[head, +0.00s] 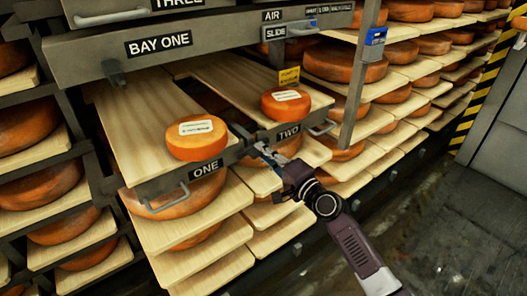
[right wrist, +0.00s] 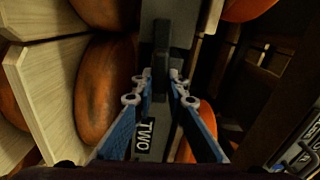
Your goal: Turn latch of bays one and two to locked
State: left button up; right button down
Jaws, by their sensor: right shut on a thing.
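Boards ONE (head: 150,172) and TWO (head: 240,85) stick out under the BAY ONE beam (head: 210,38). Each bears an orange cheese wheel, the left one (head: 196,143) and the right one (head: 284,110). A dark latch-like piece (head: 115,75) hangs on the left of the beam. My right gripper (head: 262,148) is at the front rail between the ONE and TWO plates. In the right wrist view its fingertips (right wrist: 160,80) are closed around a dark upright bar (right wrist: 160,48), seemingly a latch, near the TWO label (right wrist: 145,133). Whether it is locked is unclear. My left gripper is out of view.
Metal handles (head: 168,200) stick out from the board fronts. A post (head: 360,75) with a blue tag stands right of board TWO. More cheese shelves lie below, left and behind. The dark floor (head: 450,215) at right is clear.

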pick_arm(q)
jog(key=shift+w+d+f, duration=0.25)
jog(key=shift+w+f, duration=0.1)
pick_arm(e)
jog(key=shift+f+m, duration=0.1)
jog(key=shift+m, duration=0.6)
jog(key=c, duration=1.9)
grip_release()
jog(key=shift+c, duration=0.2)
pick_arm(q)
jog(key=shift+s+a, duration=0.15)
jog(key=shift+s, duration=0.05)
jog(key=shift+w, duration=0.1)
pick_arm(e)
jog(key=v, duration=1.2)
